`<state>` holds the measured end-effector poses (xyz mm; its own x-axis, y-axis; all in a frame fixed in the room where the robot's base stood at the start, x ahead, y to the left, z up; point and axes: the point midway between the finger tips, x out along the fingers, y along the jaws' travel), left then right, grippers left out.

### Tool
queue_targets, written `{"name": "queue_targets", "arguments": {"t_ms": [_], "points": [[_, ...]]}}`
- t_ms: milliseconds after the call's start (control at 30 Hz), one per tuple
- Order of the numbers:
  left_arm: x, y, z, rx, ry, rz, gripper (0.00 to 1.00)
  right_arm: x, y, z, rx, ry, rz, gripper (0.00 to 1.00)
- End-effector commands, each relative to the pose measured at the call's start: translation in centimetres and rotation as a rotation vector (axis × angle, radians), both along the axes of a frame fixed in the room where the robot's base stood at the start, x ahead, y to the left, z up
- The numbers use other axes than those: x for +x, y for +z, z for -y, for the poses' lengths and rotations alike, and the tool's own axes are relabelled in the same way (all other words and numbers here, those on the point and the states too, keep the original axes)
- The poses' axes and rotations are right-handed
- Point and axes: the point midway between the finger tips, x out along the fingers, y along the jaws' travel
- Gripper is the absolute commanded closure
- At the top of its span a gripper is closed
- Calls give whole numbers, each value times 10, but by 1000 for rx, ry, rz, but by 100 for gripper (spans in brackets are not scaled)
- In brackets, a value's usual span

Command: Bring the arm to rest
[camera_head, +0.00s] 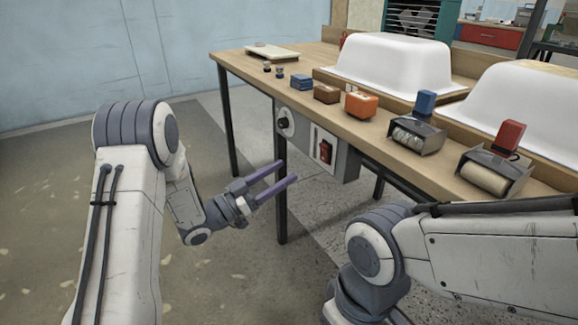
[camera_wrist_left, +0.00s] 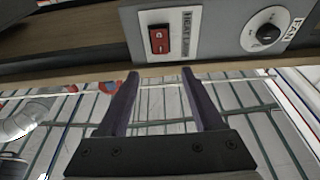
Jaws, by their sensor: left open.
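My left arm comes in from the left in the head view. Its gripper (camera_head: 274,182) is open and empty, with two purple-grey fingers apart, in free air in front of the workbench and below its top. In the left wrist view the open gripper (camera_wrist_left: 165,90) has nothing between its fingers. Beyond the fingertips is the grey control box (camera_head: 330,150) with a red switch (camera_wrist_left: 159,40) and a round dial (camera_wrist_left: 267,33). My right arm shows at the lower right of the head view, but its gripper is out of the picture.
The wooden workbench (camera_head: 232,62) carries two white tub shells (camera_head: 395,62), blue, brown and orange blocks (camera_head: 361,104), and two roller holders (camera_head: 487,174). A flat pale board (camera_head: 270,50) lies at its far end. Table legs (camera_head: 281,215) stand near my gripper. The floor at left is open.

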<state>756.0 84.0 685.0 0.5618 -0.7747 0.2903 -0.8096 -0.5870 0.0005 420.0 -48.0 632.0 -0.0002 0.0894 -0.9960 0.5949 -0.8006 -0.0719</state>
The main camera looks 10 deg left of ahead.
Motion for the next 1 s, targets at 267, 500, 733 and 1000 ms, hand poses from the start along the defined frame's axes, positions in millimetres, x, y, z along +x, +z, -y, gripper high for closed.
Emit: {"name": "queue_targets", "arguments": {"t_ms": [267,500,733,1000], "points": [[0,0,0,0,0,0,32,0,0,0,0,0,0,29],[14,-2,28,156,64,-57,32,0,2,0,0,0,0,29],[19,-14,64,493,246,-251,32,0,4,0,0,0,0,29],[-51,-29,67,803,387,-591,32,0,7,0,0,0,0,29]]}}
